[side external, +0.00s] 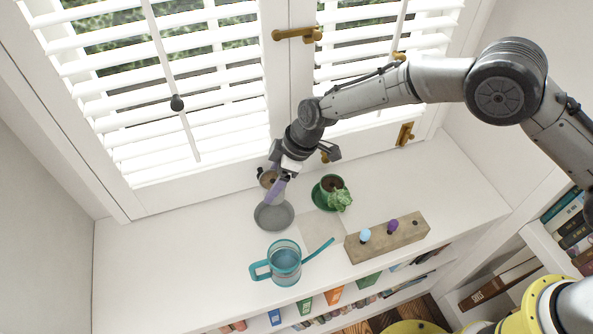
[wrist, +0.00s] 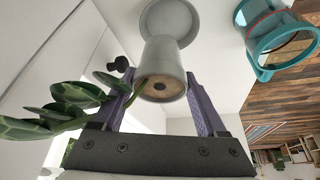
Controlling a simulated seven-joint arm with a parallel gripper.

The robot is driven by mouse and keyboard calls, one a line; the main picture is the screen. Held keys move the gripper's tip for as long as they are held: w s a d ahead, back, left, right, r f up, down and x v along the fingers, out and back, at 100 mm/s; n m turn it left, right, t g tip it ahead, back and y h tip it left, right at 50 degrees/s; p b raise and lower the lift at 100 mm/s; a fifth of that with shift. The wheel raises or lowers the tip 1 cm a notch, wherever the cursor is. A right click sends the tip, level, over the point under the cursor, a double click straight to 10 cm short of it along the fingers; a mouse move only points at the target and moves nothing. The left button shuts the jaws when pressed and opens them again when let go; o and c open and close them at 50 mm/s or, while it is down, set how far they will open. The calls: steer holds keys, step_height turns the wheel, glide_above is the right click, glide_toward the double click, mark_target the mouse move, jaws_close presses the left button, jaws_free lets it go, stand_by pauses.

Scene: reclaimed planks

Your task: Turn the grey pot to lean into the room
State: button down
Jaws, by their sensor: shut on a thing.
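The grey pot (wrist: 165,60) is upright between the two purple fingers of my gripper (wrist: 160,76), which is shut on it. Brown soil shows in its mouth. A stem with broad green leaves (wrist: 75,103) reaches left past the left finger in the wrist view. In the side view the pot (side external: 268,179) is mostly hidden by my gripper (side external: 277,191), and its leaves cannot be made out. The grey saucer (side external: 273,217) lies below the pot; it also shows in the wrist view (wrist: 187,30). I cannot tell whether the pot touches it.
A green pot with a leafy plant (side external: 335,188) stands close right. A teal watering can (side external: 286,265) stands in front, its spout pointing right. A wooden block (side external: 405,235) with blue and purple knobs lies at right. Shuttered windows (side external: 185,90) rise behind. The sill's left is clear.

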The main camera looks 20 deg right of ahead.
mark_target(274, 203)
steer(key=f, duration=0.2)
steer(key=s+f, duration=0.1)
steer(key=f, duration=0.1)
steer(key=shift+a, duration=0.4)
steer(key=shift+f, duration=1.45)
steer(key=shift+c, duration=0.6)
jaws_free()
steer(key=shift+o, duration=0.6)
steer(key=shift+f, duration=0.1)
steer(key=shift+d, duration=0.1)
steer(key=v, duration=1.4)
steer(key=shift+w, duration=0.15)
